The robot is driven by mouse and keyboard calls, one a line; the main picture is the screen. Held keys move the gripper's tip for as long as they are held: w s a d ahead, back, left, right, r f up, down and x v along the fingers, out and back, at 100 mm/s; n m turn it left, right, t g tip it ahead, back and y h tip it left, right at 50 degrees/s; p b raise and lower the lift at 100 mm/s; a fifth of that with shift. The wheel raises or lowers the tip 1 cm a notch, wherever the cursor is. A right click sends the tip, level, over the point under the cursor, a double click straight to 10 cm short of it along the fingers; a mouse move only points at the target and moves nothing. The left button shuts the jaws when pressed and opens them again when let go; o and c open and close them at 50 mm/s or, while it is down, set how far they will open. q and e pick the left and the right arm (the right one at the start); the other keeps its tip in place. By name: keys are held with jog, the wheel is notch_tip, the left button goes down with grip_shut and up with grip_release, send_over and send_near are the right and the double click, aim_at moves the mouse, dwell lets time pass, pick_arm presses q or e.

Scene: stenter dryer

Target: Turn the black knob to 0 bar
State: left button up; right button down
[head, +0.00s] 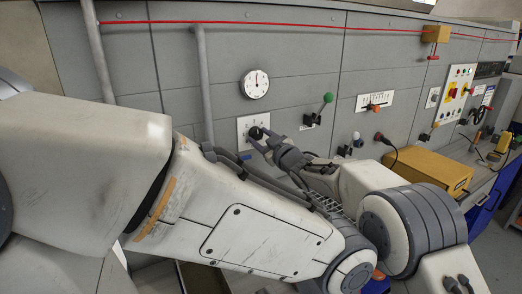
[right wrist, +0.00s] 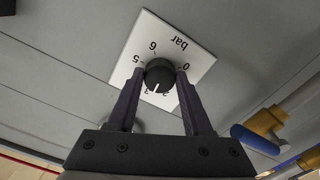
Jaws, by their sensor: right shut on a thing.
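The black knob (right wrist: 159,76) sits on a white square plate (right wrist: 196,58) with numbers and the word "bar". Its white pointer mark points down in the right wrist view, between the 2 and the 3; the 0 is on the upper right. My right gripper (right wrist: 160,80) is shut on the knob, one finger on each side. In the head view the knob (head: 256,133) shows on the grey wall panel, with my right gripper (head: 262,139) at it. My left gripper is not in view.
A round dial gauge (head: 255,84) is above the knob's plate. A green-tipped lever (head: 327,98) and an orange knob (head: 374,107) are to the right. A grey vertical pipe (head: 203,85) stands left of the plate. A yellow box (head: 430,170) lies at the right.

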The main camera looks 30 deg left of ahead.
jog(key=n+b, duration=0.2)
jog(key=shift+f+n+b, duration=0.25)
jog(key=shift+n+b, duration=0.1)
jog(key=shift+n, duration=0.05)
jog(key=n+b, duration=0.2)
jog(key=shift+r+n, duration=0.1)
jog(key=shift+n, duration=0.3)
jog(key=n+b, duration=0.2)
jog(key=shift+n, duration=0.4)
jog(key=n+b, duration=0.1)
jog(key=n, duration=0.2)
jog(key=shift+n+b, duration=0.3)
jog(key=shift+b, duration=0.1)
jog(key=n+b, duration=0.1)
jog(key=n, duration=0.2)
jog(key=shift+r+n, duration=0.1)
jog(key=shift+n, duration=0.2)
jog(key=n+b, duration=0.2)
jog(key=n, duration=0.1)
jog(key=shift+a+n, duration=0.1)
jog(key=shift+n, duration=0.2)
jog(key=n+b, duration=0.1)
jog(key=n, duration=0.3)
jog(key=shift+s+n+b, duration=0.1)
jog(key=shift+n+b, duration=0.3)
jog(key=shift+n, duration=0.8)
jog(key=shift+r, duration=0.1)
